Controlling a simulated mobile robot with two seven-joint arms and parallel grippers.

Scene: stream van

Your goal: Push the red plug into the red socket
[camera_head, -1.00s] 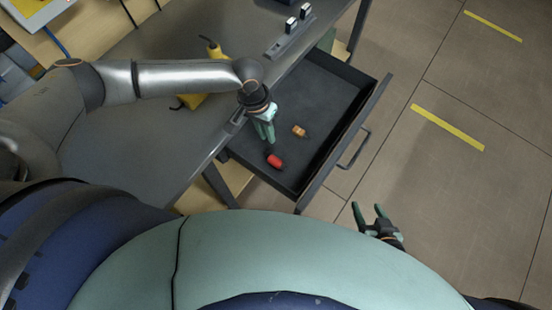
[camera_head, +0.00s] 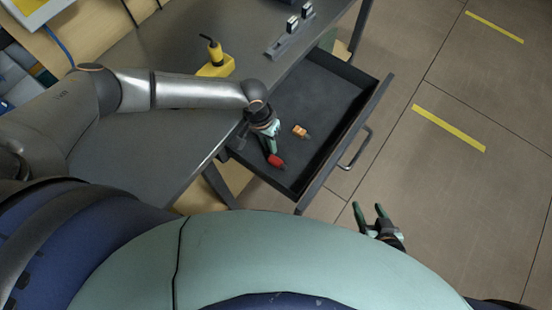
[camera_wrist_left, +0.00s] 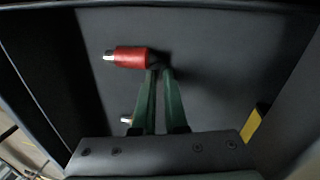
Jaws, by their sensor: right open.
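The red plug (camera_head: 276,160) lies on the floor of the open drawer, near its front left side. In the left wrist view the red plug (camera_wrist_left: 131,57) lies sideways, its metal tip pointing left. My left gripper (camera_head: 271,154) reaches down into the drawer. Its fingertips (camera_wrist_left: 160,70) are at the plug's right end and close together; whether they are shut on it is unclear. My right gripper (camera_head: 370,210) is open and empty, outside the drawer above the floor. I cannot make out a red socket in either view.
An orange plug (camera_head: 300,131) lies in the drawer (camera_head: 335,95) beside the left gripper. The drawer walls and handle (camera_head: 356,150) stand close around. On the table are a yellow block (camera_head: 215,66) with a black-corded plug and a grey strip (camera_head: 290,38) with two upright pieces.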

